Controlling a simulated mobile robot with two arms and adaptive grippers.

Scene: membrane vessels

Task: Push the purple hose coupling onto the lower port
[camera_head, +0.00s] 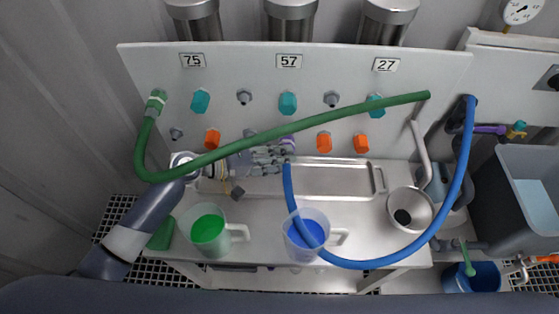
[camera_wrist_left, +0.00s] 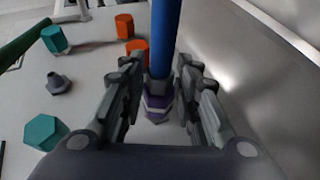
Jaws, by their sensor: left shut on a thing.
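The purple hose coupling (camera_head: 288,142) is at the panel below the 57 label, in the lower row of fittings. In the left wrist view the purple coupling (camera_wrist_left: 158,105) sits between my fingers, at the end of the blue hose (camera_wrist_left: 164,40). My left gripper (camera_head: 280,160) is shut on it. The blue hose (camera_head: 288,190) hangs down from there and loops right and up to the panel's right side. The coupling and fingers cover the lower port, so I cannot tell whether the coupling is seated on it. My right gripper is not in view.
A green hose (camera_head: 350,115) crosses the panel (camera_head: 320,68) above my left gripper. Teal fittings (camera_head: 288,103) and orange fittings (camera_head: 324,141) stick out nearby. Below stand a green-filled jug (camera_head: 208,230), a blue-filled jug (camera_head: 305,235) and a metal funnel (camera_head: 410,208).

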